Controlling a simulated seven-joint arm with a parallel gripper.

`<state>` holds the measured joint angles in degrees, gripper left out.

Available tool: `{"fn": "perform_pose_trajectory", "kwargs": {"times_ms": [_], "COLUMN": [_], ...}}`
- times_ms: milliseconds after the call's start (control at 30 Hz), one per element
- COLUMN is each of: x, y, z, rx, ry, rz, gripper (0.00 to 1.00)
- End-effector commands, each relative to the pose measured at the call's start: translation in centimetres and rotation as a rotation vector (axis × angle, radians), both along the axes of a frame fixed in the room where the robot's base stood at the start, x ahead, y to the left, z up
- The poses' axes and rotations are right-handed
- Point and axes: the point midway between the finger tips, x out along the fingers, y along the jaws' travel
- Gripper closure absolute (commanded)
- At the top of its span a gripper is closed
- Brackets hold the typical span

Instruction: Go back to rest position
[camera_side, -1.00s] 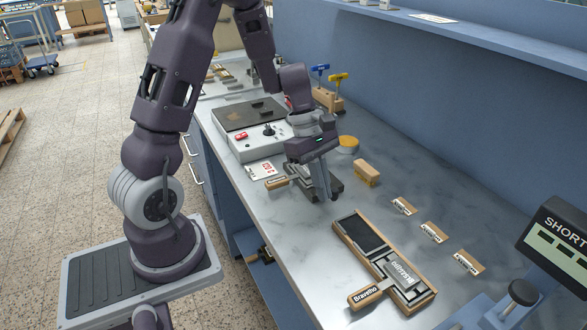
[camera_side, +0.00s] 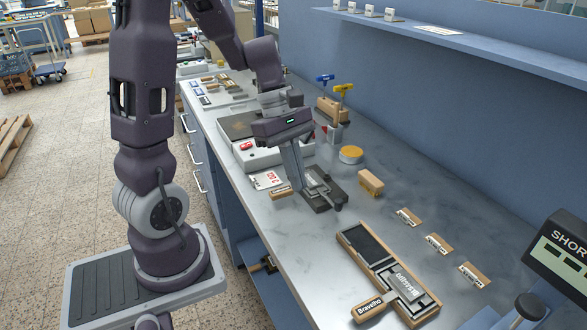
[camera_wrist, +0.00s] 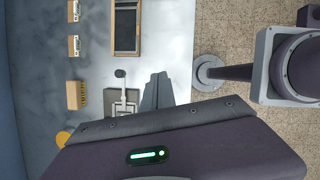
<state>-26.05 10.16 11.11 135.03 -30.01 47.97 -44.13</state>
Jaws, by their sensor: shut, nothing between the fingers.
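My gripper (camera_side: 297,189) is shut and empty. Its fingers point down beside the dark plate (camera_side: 336,197), which carries a metal frame with a wooden handle (camera_side: 281,194) sticking out to the left. I cannot tell from the side view how high the fingertips are.
An open wooden case (camera_side: 357,233) with a handled "Bravelho" stamp lies in front. Small labelled wooden blocks (camera_side: 439,244), a wooden brush-like block (camera_side: 370,183), a yellow-topped round tin (camera_side: 351,154) and a T-handle tool rack (camera_side: 333,109) stand along the right. A white-and-grey machine sits behind the gripper.

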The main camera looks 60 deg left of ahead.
Motion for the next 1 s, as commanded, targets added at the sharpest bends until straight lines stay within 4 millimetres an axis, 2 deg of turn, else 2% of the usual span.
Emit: {"fn": "perform_pose_trajectory", "kwargs": {"times_ms": [133,467,567,667,700,800,900,1000], "x": [-0.6,-0.7,-1.0,-2.6,-3.7,-6.9,-9.5,-10.9], "y": [0.1,0.1,-0.6,-3.4,-4.8,-7.2,-8.3,-8.5], "z": [1.5,1.9,2.5,5.1,6.3,8.5,9.7,10.3], "rx": [0.002,0.000,0.022,0.137,0.209,0.410,0.600,0.731], "ry": [-0.002,0.001,-0.031,-0.172,-0.249,-0.420,-0.537,-0.595], "rz": [0.000,0.000,-0.067,-0.393,-0.580,-1.039,-1.397,-1.610], "gripper": [1.00,1.00,1.00,1.00,1.00,1.00,1.00,1.00]}}
